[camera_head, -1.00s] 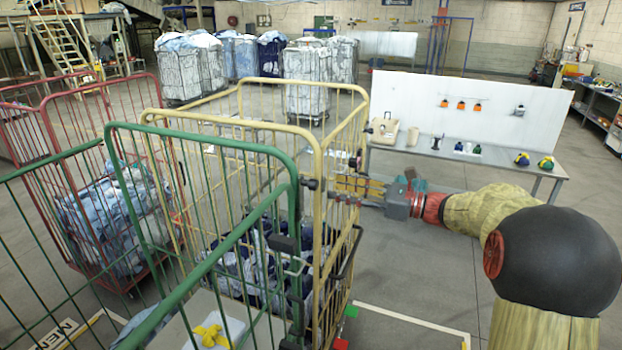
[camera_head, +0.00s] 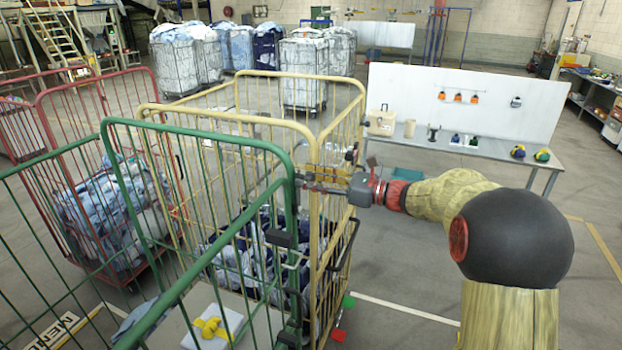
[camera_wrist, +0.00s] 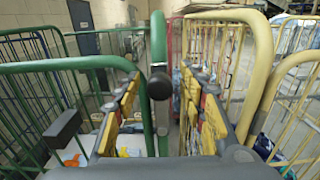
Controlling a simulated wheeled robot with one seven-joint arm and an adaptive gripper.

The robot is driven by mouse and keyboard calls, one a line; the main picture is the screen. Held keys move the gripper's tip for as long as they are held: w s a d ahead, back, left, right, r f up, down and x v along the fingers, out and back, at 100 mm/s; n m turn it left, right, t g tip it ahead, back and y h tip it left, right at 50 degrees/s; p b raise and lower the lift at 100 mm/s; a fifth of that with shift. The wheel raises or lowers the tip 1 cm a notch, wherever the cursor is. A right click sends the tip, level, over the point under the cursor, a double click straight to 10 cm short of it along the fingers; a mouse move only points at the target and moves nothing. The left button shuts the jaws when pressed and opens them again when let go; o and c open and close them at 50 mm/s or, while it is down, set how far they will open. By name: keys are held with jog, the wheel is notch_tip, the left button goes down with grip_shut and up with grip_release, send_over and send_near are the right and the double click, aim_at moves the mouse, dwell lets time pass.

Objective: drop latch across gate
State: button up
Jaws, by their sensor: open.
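The green gate (camera_head: 292,200) stands beside the yellow cage (camera_head: 318,270), their upright posts close together. My gripper (camera_head: 312,178) is at the upper part of these posts, reaching in from the right. In the wrist view my gripper (camera_wrist: 162,105) has its yellow-padded fingers wide apart. A black round knob (camera_wrist: 159,86) shows between them, in front of the green post; it looks like the latch's end, and I see no contact. The rest of the latch is hard to make out. A black block (camera_head: 282,238) is fixed on the green gate, also at left in the wrist view (camera_wrist: 62,128).
Dark and white laundry (camera_head: 250,255) fills the yellow cage. A red cage (camera_head: 95,200) stands to the left. A bench (camera_head: 470,148) with a white back panel is behind my arm. Floor at right is open.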

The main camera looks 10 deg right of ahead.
jog(key=shift+c, duration=1)
jog(key=c, duration=0.7)
grip_shut()
